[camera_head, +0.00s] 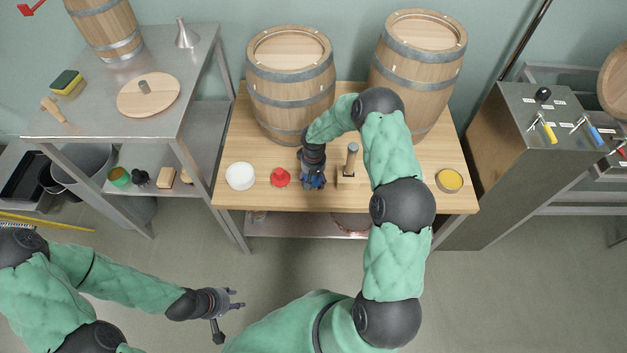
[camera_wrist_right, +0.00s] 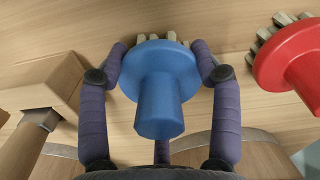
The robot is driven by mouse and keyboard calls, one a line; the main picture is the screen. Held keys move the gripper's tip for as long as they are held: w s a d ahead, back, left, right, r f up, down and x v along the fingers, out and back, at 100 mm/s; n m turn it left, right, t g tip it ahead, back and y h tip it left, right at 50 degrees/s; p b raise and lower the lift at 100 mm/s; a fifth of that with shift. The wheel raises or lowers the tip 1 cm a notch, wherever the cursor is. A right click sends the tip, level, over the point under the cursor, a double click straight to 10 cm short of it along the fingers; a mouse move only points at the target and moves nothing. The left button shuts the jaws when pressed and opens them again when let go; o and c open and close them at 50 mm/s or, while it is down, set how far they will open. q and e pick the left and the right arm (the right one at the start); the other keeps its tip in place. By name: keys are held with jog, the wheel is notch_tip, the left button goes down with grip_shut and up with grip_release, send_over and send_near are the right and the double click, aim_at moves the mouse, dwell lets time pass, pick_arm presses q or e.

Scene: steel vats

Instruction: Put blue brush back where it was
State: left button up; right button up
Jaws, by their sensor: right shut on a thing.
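The blue brush (camera_wrist_right: 163,85) has a round head with a knob handle and pale bristles. My right gripper (camera_wrist_right: 160,62) is shut on it, with its fingers around the head. In the head view my right gripper (camera_head: 313,180) points down at the wooden table (camera_head: 227,190), between a red brush and a mallet, and mostly hides the blue brush. The bristles are at or just above the tabletop; I cannot tell if they touch. My left gripper (camera_head: 230,312) is open and empty, over the floor at the lower left.
The red brush (camera_head: 280,177) stands left of my right gripper, with a white round container (camera_head: 240,176) further left. The wooden mallet (camera_head: 350,165) is close on the right. A yellow-filled tin (camera_head: 449,180) is near the right edge. Two barrels (camera_head: 291,85) (camera_head: 418,60) stand behind.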

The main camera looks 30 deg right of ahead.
jog(key=shift+f, duration=0.15)
jog(key=o, duration=1.1)
